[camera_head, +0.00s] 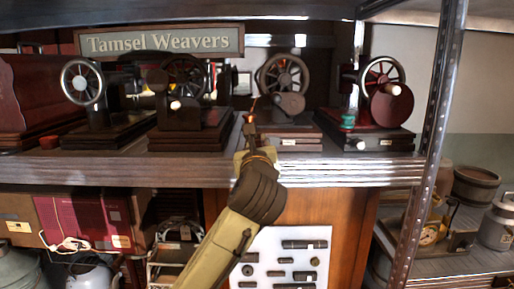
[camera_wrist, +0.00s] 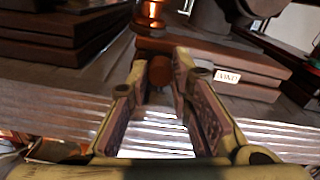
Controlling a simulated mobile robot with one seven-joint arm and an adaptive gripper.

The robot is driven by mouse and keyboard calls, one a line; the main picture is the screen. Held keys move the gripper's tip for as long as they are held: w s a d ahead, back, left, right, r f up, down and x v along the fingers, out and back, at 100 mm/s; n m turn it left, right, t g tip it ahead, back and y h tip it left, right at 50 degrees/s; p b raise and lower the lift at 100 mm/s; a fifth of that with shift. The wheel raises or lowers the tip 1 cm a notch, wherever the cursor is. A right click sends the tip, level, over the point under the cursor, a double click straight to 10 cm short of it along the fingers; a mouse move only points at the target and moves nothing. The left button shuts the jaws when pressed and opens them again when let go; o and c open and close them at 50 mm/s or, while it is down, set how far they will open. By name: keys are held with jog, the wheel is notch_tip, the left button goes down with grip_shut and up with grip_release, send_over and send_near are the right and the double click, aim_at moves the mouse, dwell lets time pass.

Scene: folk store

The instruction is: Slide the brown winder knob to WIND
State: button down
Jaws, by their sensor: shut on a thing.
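The brown winder knob (camera_wrist: 159,71) shows in the wrist view as a small round end at the front of a dark wooden machine base (camera_wrist: 215,62). My gripper (camera_wrist: 161,78) has its two fingertips on either side of the knob and is shut on it. A white label (camera_wrist: 228,75), which seems to read WIND, is on the base front, right of the knob. In the head view my gripper (camera_head: 250,140) reaches up to the shelf edge at the left end of that base (camera_head: 290,138), and its fingers hide the knob. The label (camera_head: 288,142) is small there.
Other wheeled machines stand close on both sides, one at left (camera_head: 188,118) and a red one at right (camera_head: 378,105). The shelf edge (camera_head: 340,172) runs below my gripper. A metal post (camera_head: 432,130) stands at right. A glowing orange item (camera_wrist: 152,12) is just behind the knob.

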jog(key=d, duration=0.4)
jog(key=c, duration=1.6)
grip_release()
jog(key=shift+r, duration=0.1)
jog(key=shift+o, duration=0.6)
jog(key=shift+s, duration=0.15)
jog(key=shift+o, duration=0.2)
jog(key=shift+s+d+f, duration=0.1)
jog(key=shift+s+f, duration=0.3)
jog(key=shift+s, duration=0.25)
jog(key=shift+s+f, duration=0.35)
jog(key=shift+s, duration=0.25)
jog(key=s+r, duration=0.1)
jog(key=s, duration=0.8)
jog(key=shift+a, duration=0.35)
jog(key=shift+s+r, duration=0.1)
